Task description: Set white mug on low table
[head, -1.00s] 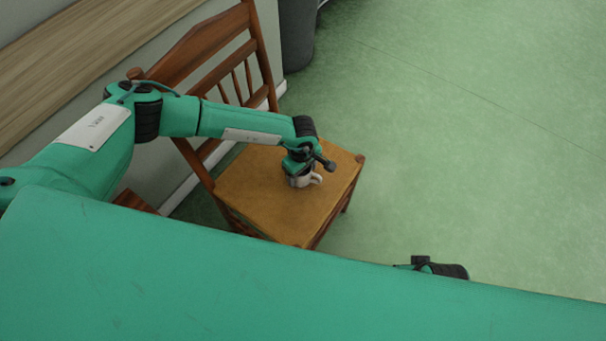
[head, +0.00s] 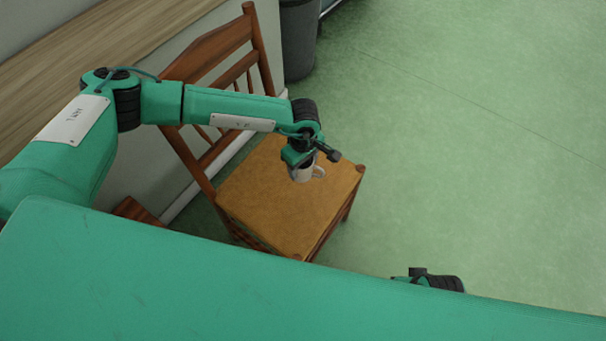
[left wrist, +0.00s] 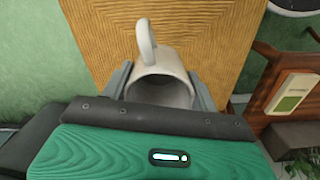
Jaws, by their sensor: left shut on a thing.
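The white mug (head: 303,174) hangs upright, or nearly so, in my left gripper (head: 300,160) above the seat of a wooden chair. In the left wrist view the mug (left wrist: 165,68) sits between the two grey fingers of my left gripper (left wrist: 162,90), which are shut on it. Its handle points away from the gripper, and its open mouth faces the camera. My right gripper is not clearly seen; only a dark part of my right arm shows past the green body edge. No low table can be made out in these views.
The wooden chair (head: 270,205) with a tan woven seat stands below the mug. A long wood-topped counter (head: 60,80) runs along the wall at the left. A grey bin (head: 297,40) stands behind the chair. The green floor (head: 470,150) at the right is clear.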

